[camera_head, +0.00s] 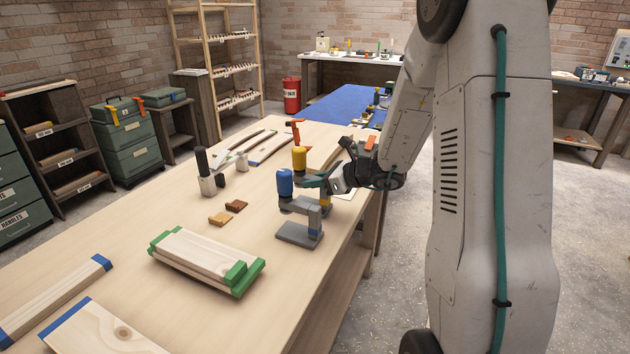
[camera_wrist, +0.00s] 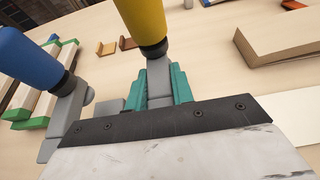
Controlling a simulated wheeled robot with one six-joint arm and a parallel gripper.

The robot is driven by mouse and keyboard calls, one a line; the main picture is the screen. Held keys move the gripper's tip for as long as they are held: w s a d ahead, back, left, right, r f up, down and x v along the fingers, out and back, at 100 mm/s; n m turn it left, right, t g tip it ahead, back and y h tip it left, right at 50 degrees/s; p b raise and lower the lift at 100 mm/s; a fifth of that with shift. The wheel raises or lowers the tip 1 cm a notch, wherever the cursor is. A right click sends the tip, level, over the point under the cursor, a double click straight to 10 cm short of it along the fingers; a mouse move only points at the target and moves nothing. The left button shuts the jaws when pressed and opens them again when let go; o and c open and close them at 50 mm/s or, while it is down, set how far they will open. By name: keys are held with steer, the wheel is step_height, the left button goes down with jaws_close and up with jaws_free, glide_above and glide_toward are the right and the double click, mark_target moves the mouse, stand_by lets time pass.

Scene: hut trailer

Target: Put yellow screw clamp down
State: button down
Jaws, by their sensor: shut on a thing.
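The yellow screw clamp shows its yellow handle (camera_head: 299,158) in the head view, upright beside the blue-handled clamp (camera_head: 285,183). My gripper (camera_head: 316,180) reaches in from the right at the table's right edge. In the wrist view its teal finger pads (camera_wrist: 158,88) are closed around the grey body of the yellow clamp (camera_wrist: 142,20), just below the handle. The blue clamp (camera_wrist: 28,62) stands close on the left. My gripper and the blue clamp hide the yellow clamp's lower part, so I cannot tell whether it touches the table.
The wooden table (camera_head: 190,290) holds a stack of green-ended boards (camera_head: 205,258), two small brown blocks (camera_head: 221,219) and a black-and-grey tool (camera_head: 207,178) to the left. An orange-handled item (camera_head: 297,131) stands behind. Bare tabletop lies between the blocks and the blue clamp.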

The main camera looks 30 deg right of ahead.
steer(key=c, duration=1.2)
jaws_free()
